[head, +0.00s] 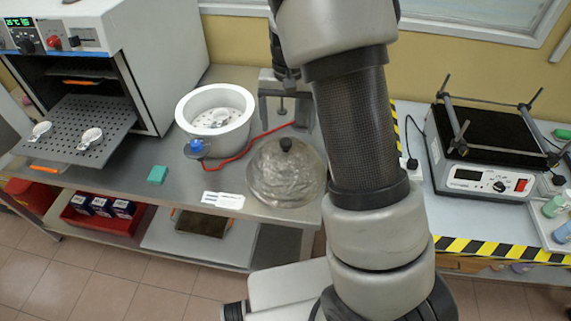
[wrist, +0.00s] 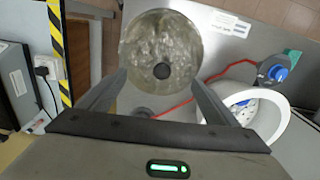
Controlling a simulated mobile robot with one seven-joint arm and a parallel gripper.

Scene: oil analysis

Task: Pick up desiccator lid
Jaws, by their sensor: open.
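My gripper (head: 285,122) is behind the lid in the head view, partly hidden by my arm. In the wrist view the lid (wrist: 150,40) lies beyond my open, empty gripper (wrist: 156,78). The white desiccator base (head: 184,113) stands open left of the gripper, with a perforated plate inside.
A white label (head: 222,200) and a teal block (head: 157,174) are on the bench. An open oven (head: 120,50) stands left, a hotplate shaker (head: 485,180) right.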

